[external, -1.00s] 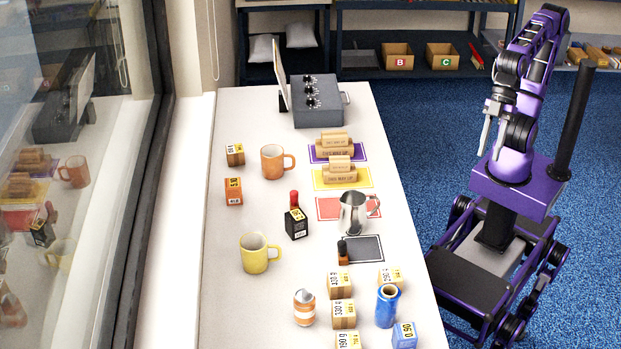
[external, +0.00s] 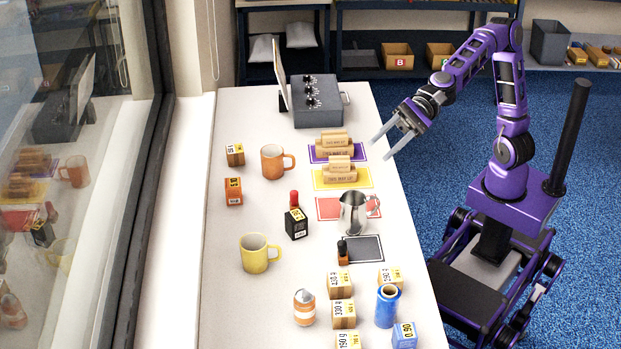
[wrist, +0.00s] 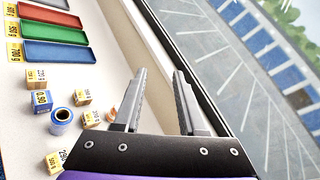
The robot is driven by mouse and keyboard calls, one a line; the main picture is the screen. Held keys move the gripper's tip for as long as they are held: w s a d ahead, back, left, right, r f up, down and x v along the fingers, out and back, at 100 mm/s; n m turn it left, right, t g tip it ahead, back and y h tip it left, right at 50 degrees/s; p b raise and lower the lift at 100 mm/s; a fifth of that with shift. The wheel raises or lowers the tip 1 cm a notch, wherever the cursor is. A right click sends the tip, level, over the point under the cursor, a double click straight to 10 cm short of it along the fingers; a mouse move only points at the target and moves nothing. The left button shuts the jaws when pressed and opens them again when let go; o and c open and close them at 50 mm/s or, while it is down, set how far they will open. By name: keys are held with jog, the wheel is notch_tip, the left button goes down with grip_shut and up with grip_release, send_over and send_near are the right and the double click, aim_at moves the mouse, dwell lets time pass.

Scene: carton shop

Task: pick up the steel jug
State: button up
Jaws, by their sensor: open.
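The steel jug (external: 353,213) stands upright on the white table, at the right part of the red mat (external: 327,208), with its handle towards the right. My gripper (external: 379,149) is open and empty, above the table's right edge in the external view. It is farther back than the jug and apart from it, pointing down to the left. In the wrist view the two fingers (wrist: 159,75) are spread with nothing between them. The jug does not show in the wrist view.
Wooden blocks stand on the purple and yellow mats behind the jug. A dark bottle (external: 343,252) stands by the black mat (external: 368,250) in front. An orange mug (external: 273,162), a yellow mug (external: 256,254) and a blue roll (external: 386,306) stand nearby. A window (external: 85,180) borders the left.

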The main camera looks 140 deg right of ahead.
jog(key=w+a+r+n+y+p, duration=0.1)
jog(key=w+a+r+n, duration=0.3)
jog(key=a+n, duration=0.6)
jog(key=s+a+f+n+g+y, duration=0.1)
jog(key=s+a+f+n+g, duration=0.15)
jog(key=f+n, duration=0.5)
jog(key=s+a+f+n+g, duration=0.2)
jog(key=a+f+n+g, duration=0.2)
jog(key=f, duration=0.6)
jog(key=s+d+f+n+g+h+p, duration=0.1)
jog(key=s+d+f+n+g+h, duration=0.4)
jog(key=s+f, duration=0.3)
jog(key=s+d+f+n+g+h+p, duration=0.1)
jog(key=s+d+f+n+g+h, duration=0.1)
jog(key=s+d+f+n+g, duration=0.35)
jog(key=s+d+f+n+h+b, duration=0.1)
jog(key=s+d+f+n, duration=0.1)
jog(key=d+f, duration=0.2)
jog(key=s+d+f+n+h+b, duration=0.1)
jog(key=d+f, duration=0.3)
jog(key=d, duration=0.4)
jog(key=s+d+f+n+h+b, duration=0.1)
jog(key=s+d+f+n+h, duration=0.1)
jog(key=d, duration=0.4)
jog(key=shift+s+d+f+n+h, duration=0.2)
jog(key=shift+s+f+n+h, duration=0.1)
jog(key=shift+s+f, duration=0.7)
jog(key=shift+w, duration=0.1)
grip_shut()
